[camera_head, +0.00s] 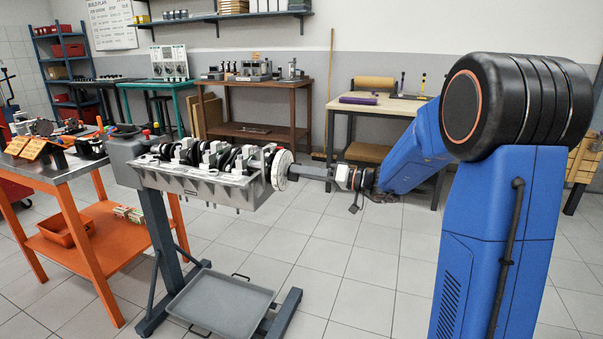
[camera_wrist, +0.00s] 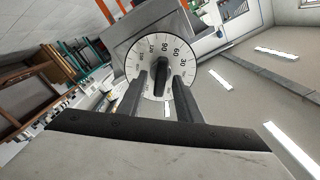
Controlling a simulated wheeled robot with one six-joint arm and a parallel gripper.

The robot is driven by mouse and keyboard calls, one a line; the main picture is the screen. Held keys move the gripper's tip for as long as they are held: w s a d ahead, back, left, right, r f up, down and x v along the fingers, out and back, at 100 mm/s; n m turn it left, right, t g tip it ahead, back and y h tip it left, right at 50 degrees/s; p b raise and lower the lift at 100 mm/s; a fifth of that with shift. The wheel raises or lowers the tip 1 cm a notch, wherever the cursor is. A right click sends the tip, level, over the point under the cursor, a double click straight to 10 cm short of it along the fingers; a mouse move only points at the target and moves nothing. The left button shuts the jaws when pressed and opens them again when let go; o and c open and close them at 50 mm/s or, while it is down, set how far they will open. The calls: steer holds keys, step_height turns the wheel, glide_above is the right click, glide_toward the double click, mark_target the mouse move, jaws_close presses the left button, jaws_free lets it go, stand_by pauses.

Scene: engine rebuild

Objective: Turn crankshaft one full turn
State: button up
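The crankshaft (camera_head: 232,160) lies in the upturned grey engine block (camera_head: 205,187) on a stand. A round white degree wheel (camera_head: 283,170) is on its right end. In the wrist view the wheel (camera_wrist: 140,60) faces me, with 90 near the top and a black bar handle (camera_wrist: 161,74) across its middle. My gripper (camera_head: 301,171) reaches in from the right, close to the wheel. In the wrist view my gripper's two fingers (camera_wrist: 160,84) are apart, one on each side of the bar, with gaps showing. Whether the tips touch the wheel is unclear.
A grey drip tray (camera_head: 222,307) sits low on the stand's base. An orange workbench (camera_head: 75,178) with parts stands at the left. Benches line the back wall, including a brown one (camera_head: 268,131). The tiled floor between them is mostly clear.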

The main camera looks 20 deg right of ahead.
steer(key=shift+w+a, duration=0.15)
steer(key=shift+a, duration=0.1)
jaws_close()
steer(key=shift+m, duration=0.3)
steer(key=m, duration=1.8)
steer(key=shift+f, duration=0.35)
